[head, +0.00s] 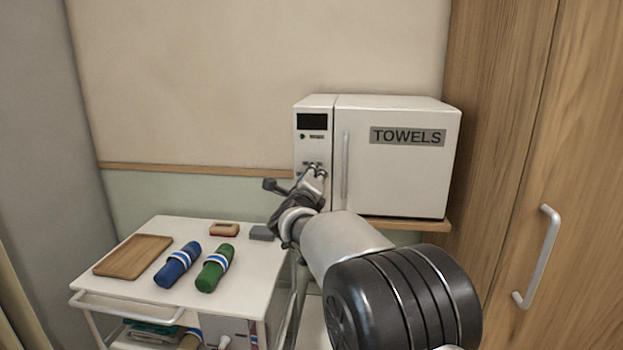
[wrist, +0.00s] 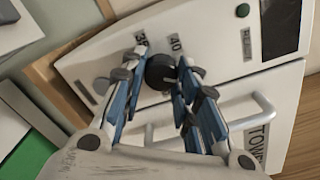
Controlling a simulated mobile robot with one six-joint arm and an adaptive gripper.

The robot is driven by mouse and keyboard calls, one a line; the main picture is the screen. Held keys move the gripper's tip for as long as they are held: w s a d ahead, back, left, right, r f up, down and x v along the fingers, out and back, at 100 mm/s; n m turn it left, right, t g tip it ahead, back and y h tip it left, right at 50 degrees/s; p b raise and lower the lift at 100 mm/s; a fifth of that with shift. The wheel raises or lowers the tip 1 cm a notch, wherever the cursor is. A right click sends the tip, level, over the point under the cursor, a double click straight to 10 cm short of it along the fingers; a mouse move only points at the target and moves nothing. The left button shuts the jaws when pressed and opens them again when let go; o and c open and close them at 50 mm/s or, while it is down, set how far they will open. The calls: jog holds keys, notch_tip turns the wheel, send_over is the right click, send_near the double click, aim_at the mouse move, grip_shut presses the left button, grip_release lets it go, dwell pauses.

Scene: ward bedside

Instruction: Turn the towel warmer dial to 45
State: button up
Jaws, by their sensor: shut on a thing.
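The white towel warmer (head: 387,180) stands on a wooden shelf, its door marked TOWELS and its control panel (head: 312,150) on the left side. The black dial (wrist: 160,71) is on the panel, with the printed numbers 35 and 40 near it in the wrist view; the first number is partly covered. I cannot read where the dial points. My gripper (wrist: 161,68) is shut on the dial, with a finger on each side of it. In the head view my gripper (head: 315,172) is at the lower panel and hides the dial.
A white trolley (head: 215,290) at lower left holds a wooden board (head: 133,255), a blue roll (head: 178,264), a green roll (head: 215,268) and small blocks. The warmer's door handle (head: 346,165) is close beside my gripper. A wooden cabinet (head: 530,120) stands at right.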

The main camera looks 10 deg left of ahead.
jog(key=o, duration=1.1)
jog(key=shift+c, duration=0.2)
jog(key=s, duration=1.2)
jog(key=shift+a, duration=0.2)
